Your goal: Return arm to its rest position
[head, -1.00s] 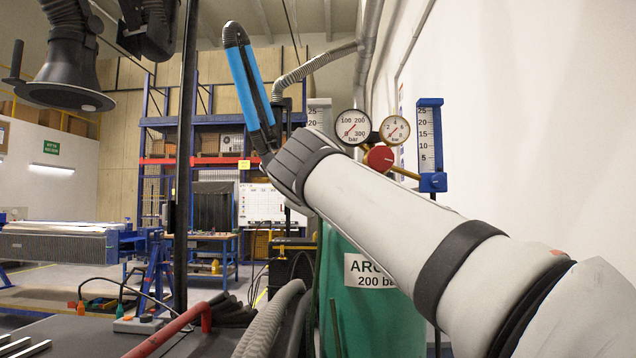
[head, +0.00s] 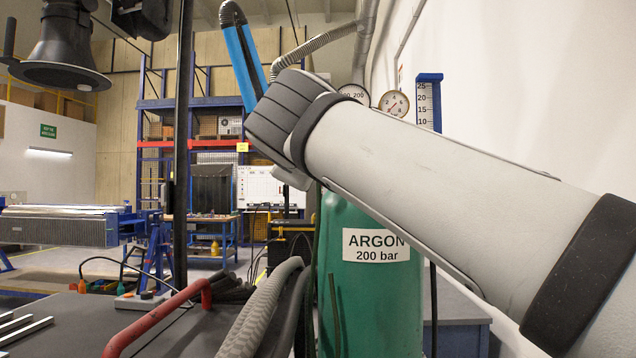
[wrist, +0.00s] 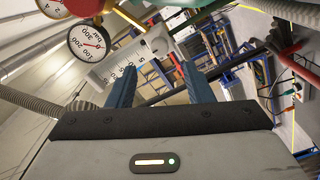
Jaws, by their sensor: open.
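My gripper (wrist: 158,70) shows in the wrist view as two blue fingers spread apart with nothing held between them. It points out over the workshop and touches nothing that I can see. In the head view my grey arm reaches from the lower right up to a dark ribbed joint near the middle. The gripper itself is hidden there behind the arm. No rotary jig can be made out in either view.
A green argon cylinder (head: 372,300) stands below my arm, with pressure gauges (head: 394,103) behind it. A blue fume-extraction arm (head: 243,62) rises beyond the joint. A red pipe (head: 160,320) and grey hose (head: 262,305) cross the dark bench. A white wall closes the right side.

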